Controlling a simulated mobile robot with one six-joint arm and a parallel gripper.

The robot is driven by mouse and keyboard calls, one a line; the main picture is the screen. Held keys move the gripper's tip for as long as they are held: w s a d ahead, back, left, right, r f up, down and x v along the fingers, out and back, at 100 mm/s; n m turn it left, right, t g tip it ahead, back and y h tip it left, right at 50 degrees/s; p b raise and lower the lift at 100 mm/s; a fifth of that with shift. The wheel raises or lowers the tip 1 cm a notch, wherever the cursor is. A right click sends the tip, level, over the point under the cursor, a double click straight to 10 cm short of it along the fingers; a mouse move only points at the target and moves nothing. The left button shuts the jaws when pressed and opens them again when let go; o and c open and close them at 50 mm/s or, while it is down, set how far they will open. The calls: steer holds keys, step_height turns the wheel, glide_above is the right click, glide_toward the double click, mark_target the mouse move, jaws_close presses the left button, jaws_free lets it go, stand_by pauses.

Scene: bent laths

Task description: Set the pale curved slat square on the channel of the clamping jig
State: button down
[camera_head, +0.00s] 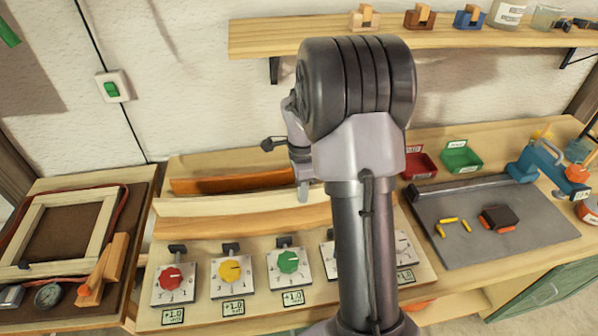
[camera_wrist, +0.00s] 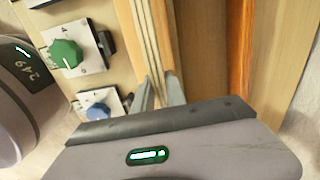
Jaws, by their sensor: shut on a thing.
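The pale curved slat (camera_head: 225,206) runs left to right along the clamping jig (camera_head: 205,312), behind its row of dials. Its right part is hidden behind my arm. My gripper (camera_head: 303,192) is shut on it near the middle of the jig. In the wrist view my fingers (camera_wrist: 161,95) straddle the thin edge of the pale slat (camera_wrist: 146,40). A tan curved strip (camera_head: 250,223) lies just in front of the slat in the head view. The channel is mostly hidden, and I cannot tell whether the slat touches it or is square to it.
An orange-brown slat (camera_head: 235,182) lies behind the pale one. The dials, red (camera_head: 171,277), yellow (camera_head: 230,271) and green (camera_head: 288,261), stand in front. A framed board (camera_head: 70,235) is at left. A grey mat (camera_head: 540,237) and red (camera_head: 419,166) and green (camera_head: 461,157) bins are at right.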

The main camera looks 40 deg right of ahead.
steer(key=s+a, duration=0.2)
steer(key=s, duration=0.1)
steer(key=s+a+f, duration=0.1)
steer(key=s, duration=0.1)
steer(key=shift+s, duration=0.25)
steer(key=shift+s+f, duration=0.1)
steer(key=shift+f, duration=0.2)
step_height(320, 180, down, 3)
steer(key=shift+f+b, duration=0.1)
steer(key=shift+b, duration=1.15)
steer(key=shift+s+a+f, duration=0.15)
steer(key=shift+s+f, duration=0.05)
